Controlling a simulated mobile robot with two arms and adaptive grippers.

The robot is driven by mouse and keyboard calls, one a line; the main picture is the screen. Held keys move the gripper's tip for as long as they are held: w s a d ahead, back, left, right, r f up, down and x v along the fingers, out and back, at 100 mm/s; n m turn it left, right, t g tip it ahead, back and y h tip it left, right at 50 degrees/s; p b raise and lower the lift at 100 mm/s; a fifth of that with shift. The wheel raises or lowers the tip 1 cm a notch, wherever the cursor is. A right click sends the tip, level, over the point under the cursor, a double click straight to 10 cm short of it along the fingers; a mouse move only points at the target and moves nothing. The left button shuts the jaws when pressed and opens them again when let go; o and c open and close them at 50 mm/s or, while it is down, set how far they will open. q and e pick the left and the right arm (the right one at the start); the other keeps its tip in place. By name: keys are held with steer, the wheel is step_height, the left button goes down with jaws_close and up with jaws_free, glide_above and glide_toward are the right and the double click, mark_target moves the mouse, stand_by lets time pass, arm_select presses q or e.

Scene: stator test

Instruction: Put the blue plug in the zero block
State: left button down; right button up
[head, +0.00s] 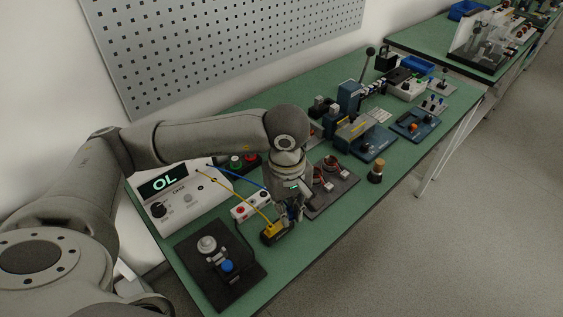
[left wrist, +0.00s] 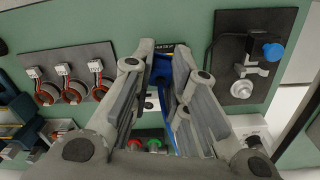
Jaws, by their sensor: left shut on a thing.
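My left gripper (head: 291,213) points down over the table and is shut on the blue plug (left wrist: 162,72). In the left wrist view the plug sits between the fingertips, with its blue cable trailing back toward the meter. A small black block (head: 277,237), which looks like the zero block, lies right by the fingertips. A yellow plug (head: 272,228) with a yellow cable is in it. In the left wrist view the block's lettered edge (left wrist: 168,47) shows just beyond the blue plug. The fingers hide whether plug and block touch. My right gripper is in neither view.
The meter (head: 168,193) reading OL stands at the left. A white terminal box (head: 250,206) is between it and the gripper. A black fixture with a blue knob (head: 228,266) lies at front left, and the coil board (head: 333,192) lies right of the gripper.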

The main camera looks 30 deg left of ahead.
arm_select(q)
steer(key=w+a+r+n+p, duration=0.2)
steer(key=n+p, duration=0.4)
steer(key=n, duration=0.4)
steer(key=w+a+r+n+p, duration=0.15)
steer(key=n+p, duration=0.35)
steer(key=n, duration=0.5)
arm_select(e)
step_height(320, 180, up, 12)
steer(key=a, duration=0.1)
arm_select(q)
steer(key=shift+n, duration=0.8)
steer(key=shift+w+d+f+b, duration=0.15)
steer(key=shift+f+b, duration=1.7)
steer(key=shift+f, duration=1.05)
steer(key=shift+w+a+f+b, duration=0.15)
steer(key=shift+f+b, duration=1.7)
steer(key=shift+f, duration=1.05)
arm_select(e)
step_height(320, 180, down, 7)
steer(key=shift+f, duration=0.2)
arm_select(q)
steer(key=shift+d, duration=0.1)
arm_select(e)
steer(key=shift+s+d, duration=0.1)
arm_select(q)
steer(key=shift+f, duration=0.1)
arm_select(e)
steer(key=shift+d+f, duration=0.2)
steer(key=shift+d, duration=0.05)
